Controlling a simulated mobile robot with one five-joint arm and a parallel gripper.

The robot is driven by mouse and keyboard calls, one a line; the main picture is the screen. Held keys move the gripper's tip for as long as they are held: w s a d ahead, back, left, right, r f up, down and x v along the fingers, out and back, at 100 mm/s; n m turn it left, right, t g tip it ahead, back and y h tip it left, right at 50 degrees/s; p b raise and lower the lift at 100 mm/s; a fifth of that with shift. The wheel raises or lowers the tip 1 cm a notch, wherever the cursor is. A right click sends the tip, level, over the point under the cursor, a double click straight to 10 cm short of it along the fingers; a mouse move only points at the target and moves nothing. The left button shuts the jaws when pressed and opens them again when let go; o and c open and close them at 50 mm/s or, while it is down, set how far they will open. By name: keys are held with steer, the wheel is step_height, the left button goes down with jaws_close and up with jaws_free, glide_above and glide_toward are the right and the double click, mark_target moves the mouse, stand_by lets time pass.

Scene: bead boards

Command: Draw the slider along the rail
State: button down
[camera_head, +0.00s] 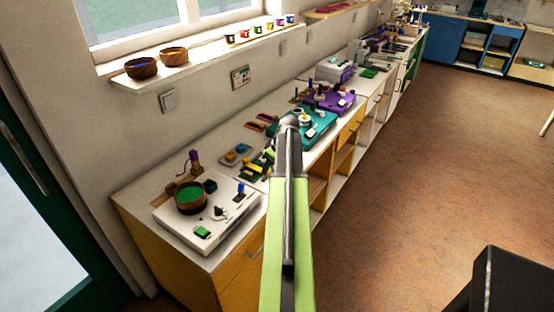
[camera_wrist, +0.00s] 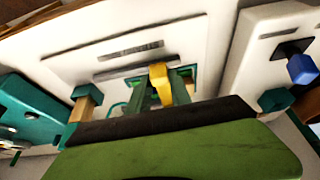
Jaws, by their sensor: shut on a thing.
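In the wrist view my gripper (camera_wrist: 162,92) reaches out past a black edge, its dark green fingers close around a small yellow piece (camera_wrist: 159,76). The jaws are shut on this piece, which looks like the slider's grip. Behind it is a white panel (camera_wrist: 200,45) with long dark grooves; I cannot tell which of them is the rail. In the head view my lime-green arm stretches over the bench, and its far end hides the gripper and the slider. Yellow and dark parts (camera_head: 257,166) show just left of the arm.
A white board (camera_head: 171,213) with a green-filled bowl (camera_head: 191,196) stands at the bench's near end. Teal (camera_head: 315,126) and purple (camera_head: 335,102) boards stand farther along. In the wrist view a blue knob (camera_wrist: 302,69) stands at right and a teal block (camera_wrist: 28,108) at left.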

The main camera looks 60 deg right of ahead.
steer(key=shift+a, duration=0.65)
steer(key=c, duration=1.2)
jaws_free()
steer(key=shift+o, duration=0.2)
steer(key=p+v, duration=1.6)
steer(key=v, duration=0.1)
steer(key=shift+r, duration=0.3)
steer(key=shift+s+f, duration=0.1)
